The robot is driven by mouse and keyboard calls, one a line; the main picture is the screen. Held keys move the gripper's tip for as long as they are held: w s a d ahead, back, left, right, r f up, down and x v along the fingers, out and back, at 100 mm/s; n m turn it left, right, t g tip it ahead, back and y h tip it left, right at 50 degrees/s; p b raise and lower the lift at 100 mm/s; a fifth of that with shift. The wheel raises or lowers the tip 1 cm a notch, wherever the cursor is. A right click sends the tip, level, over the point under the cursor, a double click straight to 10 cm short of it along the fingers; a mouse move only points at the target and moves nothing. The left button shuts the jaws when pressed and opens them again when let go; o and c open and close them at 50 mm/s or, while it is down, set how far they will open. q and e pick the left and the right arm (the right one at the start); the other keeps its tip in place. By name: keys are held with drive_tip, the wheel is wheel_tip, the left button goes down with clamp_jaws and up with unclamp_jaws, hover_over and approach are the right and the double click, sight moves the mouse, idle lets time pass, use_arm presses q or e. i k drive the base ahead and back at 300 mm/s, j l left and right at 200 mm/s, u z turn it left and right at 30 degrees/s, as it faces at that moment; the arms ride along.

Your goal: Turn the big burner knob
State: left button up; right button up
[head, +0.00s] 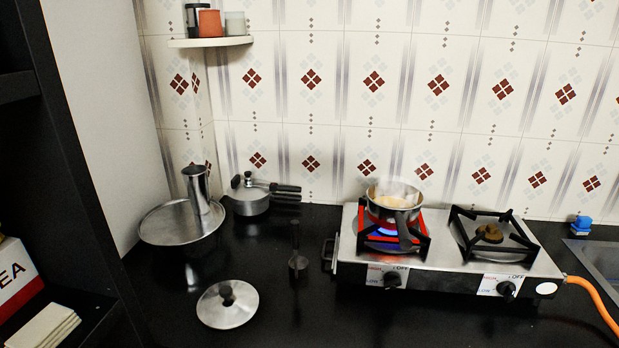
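A two-burner steel stove (450,262) stands on the black counter. The left burner (385,240) has a blue flame under a small pot (394,200) with pale contents and steam. The right burner (489,233) is bare, with a brown head inside a black grate and no flame visible. A black left knob (392,279) and a black right knob (506,289) are on the front panel, each beside ON/OFF labels. Which burner is the big one I cannot tell for certain. Neither of my grippers is in view.
A steel lid (227,304), a ladle (298,262), a small pressure cooker (250,196) and a wide steel pan (180,224) are left of the stove. An orange hose (594,300) leaves its right side. Nothing visibly blocks the knobs in front.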

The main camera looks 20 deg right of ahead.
sight(389, 279)
drive_tip(key=z, duration=1.25)
